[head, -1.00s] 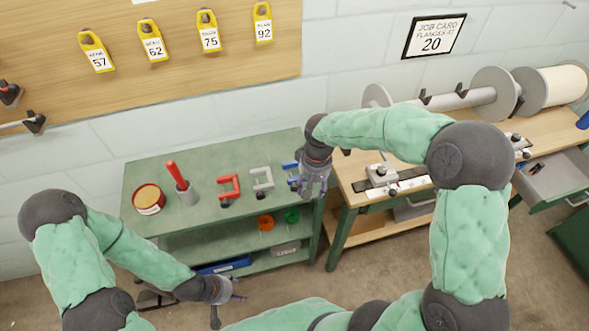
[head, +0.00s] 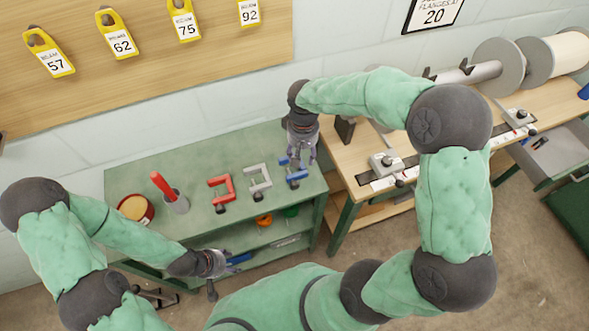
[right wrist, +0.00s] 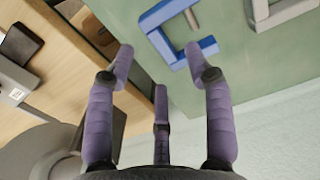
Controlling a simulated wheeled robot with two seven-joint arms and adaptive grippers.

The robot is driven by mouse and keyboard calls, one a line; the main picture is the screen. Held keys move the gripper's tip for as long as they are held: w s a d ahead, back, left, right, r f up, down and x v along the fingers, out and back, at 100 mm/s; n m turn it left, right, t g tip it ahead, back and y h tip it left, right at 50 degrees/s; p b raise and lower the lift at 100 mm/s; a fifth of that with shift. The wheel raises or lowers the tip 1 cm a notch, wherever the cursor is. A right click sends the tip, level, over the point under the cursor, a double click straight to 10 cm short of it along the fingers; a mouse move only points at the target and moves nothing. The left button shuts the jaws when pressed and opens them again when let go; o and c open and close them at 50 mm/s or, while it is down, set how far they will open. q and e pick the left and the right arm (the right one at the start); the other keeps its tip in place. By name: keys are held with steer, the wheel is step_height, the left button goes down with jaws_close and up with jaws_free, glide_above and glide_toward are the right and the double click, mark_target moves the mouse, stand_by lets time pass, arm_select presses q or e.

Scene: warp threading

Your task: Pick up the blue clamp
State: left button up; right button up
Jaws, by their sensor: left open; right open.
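The blue clamp (head: 293,174) lies at the right end of the green bench top, partly behind my right gripper in the head view. In the right wrist view the blue clamp (right wrist: 178,32) shows near the top, just beyond the fingertips. My right gripper (head: 302,160) is open and empty, above and close to the clamp; its purple fingers (right wrist: 160,70) are spread in the right wrist view. My left gripper (head: 228,268) is open and empty, low in front of the bench, well away from the clamp.
A grey clamp (head: 257,177) and a red clamp (head: 220,191) lie left of the blue one. A wooden table (head: 340,172) adjoins the bench at the right.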

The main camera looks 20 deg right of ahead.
mark_target(303, 165)
steer(key=shift+d+f+b, duration=0.15)
steer(key=shift+f+b, duration=0.55)
steer(key=shift+f, duration=0.85)
steer(key=shift+d+f+b, duration=0.1)
steer(key=shift+f+b, duration=0.6)
steer(key=shift+f, duration=0.8)
steer(key=shift+s, duration=0.1)
steer(key=shift+c, duration=0.3)
steer(key=shift+r, duration=0.1)
jaws_close()
